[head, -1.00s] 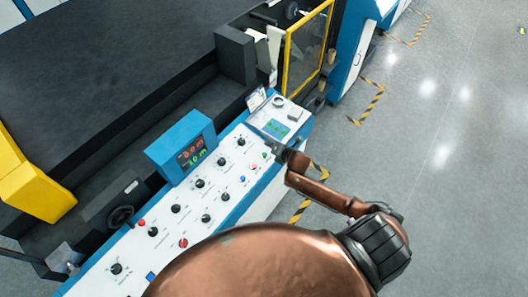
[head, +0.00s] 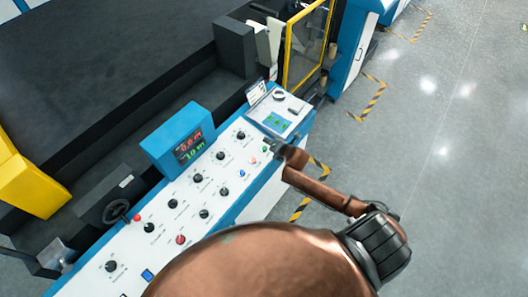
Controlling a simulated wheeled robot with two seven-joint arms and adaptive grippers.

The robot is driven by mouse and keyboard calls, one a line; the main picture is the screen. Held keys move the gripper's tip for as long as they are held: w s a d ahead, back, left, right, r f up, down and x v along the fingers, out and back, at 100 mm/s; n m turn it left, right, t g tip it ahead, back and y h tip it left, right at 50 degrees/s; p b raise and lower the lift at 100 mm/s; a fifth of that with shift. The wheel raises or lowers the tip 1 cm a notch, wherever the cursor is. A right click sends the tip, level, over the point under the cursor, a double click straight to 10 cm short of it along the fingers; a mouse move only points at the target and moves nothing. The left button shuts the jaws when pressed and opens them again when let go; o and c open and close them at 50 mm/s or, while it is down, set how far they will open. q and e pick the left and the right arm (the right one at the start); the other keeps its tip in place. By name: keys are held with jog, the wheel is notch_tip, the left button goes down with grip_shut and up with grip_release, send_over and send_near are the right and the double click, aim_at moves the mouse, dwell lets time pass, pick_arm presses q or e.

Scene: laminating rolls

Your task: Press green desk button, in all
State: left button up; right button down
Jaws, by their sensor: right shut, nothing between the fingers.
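The white control panel (head: 190,193) with blue edges runs diagonally through the head view. A small green button (head: 265,149) sits near its upper right end, mostly beside or under my fingertips. My right gripper (head: 273,147) is shut and empty, with its tips right at the green button. I cannot tell whether the tips touch it. My right arm, copper coloured, comes in from below and covers part of the panel's lower edge. My left gripper is out of view.
A pink-red button (head: 253,161) and a blue button (head: 242,174) lie close by on the panel. Several black knobs and a red button (head: 180,239) are further down. A blue display box (head: 180,140) stands behind. Grey floor (head: 440,200) is open at right.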

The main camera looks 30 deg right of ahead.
aim_at(266, 150)
jog(key=f, duration=0.1)
jog(key=f+b, duration=0.2)
jog(key=shift+w+a+f, duration=0.1)
jog(key=shift+w+f, duration=0.2)
pick_arm(q)
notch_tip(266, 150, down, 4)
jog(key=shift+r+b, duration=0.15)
jog(key=shift+b, duration=0.25)
pick_arm(e)
jog(key=shift+w+f, duration=0.1)
jog(key=shift+f, duration=0.25)
jog(key=shift+f, duration=0.2)
jog(key=shift+f, duration=0.25)
